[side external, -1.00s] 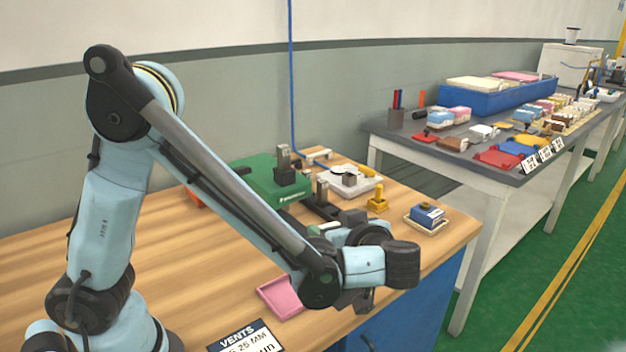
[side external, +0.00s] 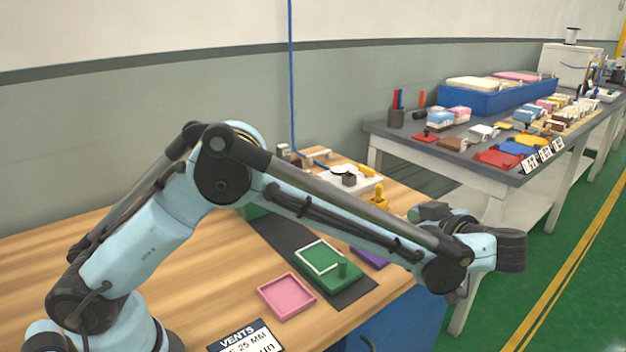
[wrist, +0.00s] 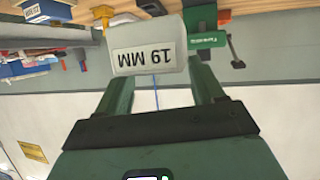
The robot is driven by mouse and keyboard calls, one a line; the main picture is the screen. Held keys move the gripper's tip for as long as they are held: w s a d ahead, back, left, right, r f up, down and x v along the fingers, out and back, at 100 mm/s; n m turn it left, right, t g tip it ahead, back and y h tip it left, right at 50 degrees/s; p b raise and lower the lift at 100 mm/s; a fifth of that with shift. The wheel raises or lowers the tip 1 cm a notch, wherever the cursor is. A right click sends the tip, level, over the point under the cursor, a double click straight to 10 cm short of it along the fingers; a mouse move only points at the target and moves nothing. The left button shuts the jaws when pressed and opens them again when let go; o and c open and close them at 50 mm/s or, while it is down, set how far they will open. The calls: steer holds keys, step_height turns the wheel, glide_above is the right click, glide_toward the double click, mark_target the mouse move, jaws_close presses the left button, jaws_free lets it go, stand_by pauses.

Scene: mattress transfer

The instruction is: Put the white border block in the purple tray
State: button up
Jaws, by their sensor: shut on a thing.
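In the wrist view my gripper (wrist: 158,76) is shut on a pale grey-white block (wrist: 150,58) with a label reading "19 MM", upside down in this picture. I cannot tell whether it has a border. In the side view my gripper's fingers and the held block are mostly hidden behind my arm at the right, out past the wooden bench's right end. The purple tray (side external: 369,257) shows only in part behind my forearm. A green tray or plate with a white square outline (side external: 318,257) and a green knob lies left of it, on a dark strip.
A pink tray (side external: 286,296) lies left of the green piece. A sign (side external: 240,338) stands at the bench's front edge. A yellow fixture (side external: 378,196) and a white plate (side external: 350,180) stand at the back. The grey table (side external: 455,160) at right is crowded. The bench's left is clear.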

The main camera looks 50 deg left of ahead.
steer(key=w+a+f, duration=0.2)
steer(key=a, duration=0.1)
steer(key=w+a+f, duration=0.2)
steer(key=a, duration=0.1)
steer(key=w+a+f, duration=0.2)
steer(key=a+f, duration=0.1)
steer(key=shift+w+a, duration=0.15)
steer(key=shift+a, duration=0.25)
steer(key=shift+f, duration=2.05)
steer(key=shift+f, duration=0.1)
steer(key=o, duration=1.4)
